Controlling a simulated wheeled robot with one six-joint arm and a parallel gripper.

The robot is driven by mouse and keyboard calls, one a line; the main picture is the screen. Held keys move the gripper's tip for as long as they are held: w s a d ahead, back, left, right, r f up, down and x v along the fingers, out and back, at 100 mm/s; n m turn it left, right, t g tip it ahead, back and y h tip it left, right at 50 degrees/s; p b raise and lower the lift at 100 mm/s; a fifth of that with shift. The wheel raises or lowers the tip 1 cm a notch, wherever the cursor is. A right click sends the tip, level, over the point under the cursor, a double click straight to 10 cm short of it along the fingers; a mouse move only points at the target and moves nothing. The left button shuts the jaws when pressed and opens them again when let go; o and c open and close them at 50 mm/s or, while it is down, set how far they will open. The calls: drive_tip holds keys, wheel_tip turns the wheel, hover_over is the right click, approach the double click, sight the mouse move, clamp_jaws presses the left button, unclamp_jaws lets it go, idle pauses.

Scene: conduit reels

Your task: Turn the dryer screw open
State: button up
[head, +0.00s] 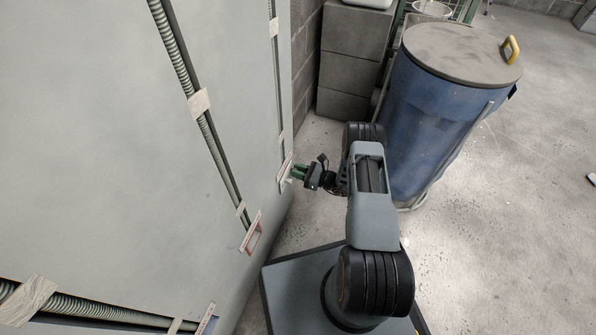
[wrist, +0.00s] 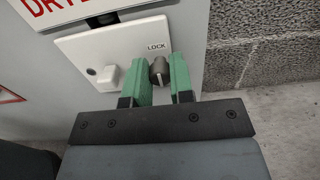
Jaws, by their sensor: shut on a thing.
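The dryer screw (wrist: 158,72) is a dark round knob with a pale line on its face. It sits on a white plate (wrist: 82,48) marked LOCK, under a sign with red letters, partly cut off, in the wrist view. My gripper (wrist: 160,77) has green fingers on both sides of the knob and is shut on it. In the head view my gripper (head: 294,172) reaches left to the grey wall panel, low near its right edge. The knob is too small or hidden to make out there.
A white knob (wrist: 107,77) sticks out left of my fingers. The grey panel (head: 120,130) carries ribbed conduits (head: 180,65). A blue drum (head: 435,110) with a grey lid stands right of my arm. Grey blocks (head: 350,65) stand behind. The floor at right is mostly clear.

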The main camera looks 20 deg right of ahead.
clamp_jaws()
drive_tip(key=shift+n, duration=0.3)
drive_tip(key=shift+f+n+b, duration=0.1)
drive_tip(key=shift+n+b, duration=2.4)
drive_tip(key=shift+n, duration=6.1)
drive_tip(key=o, duration=0.6)
unclamp_jaws()
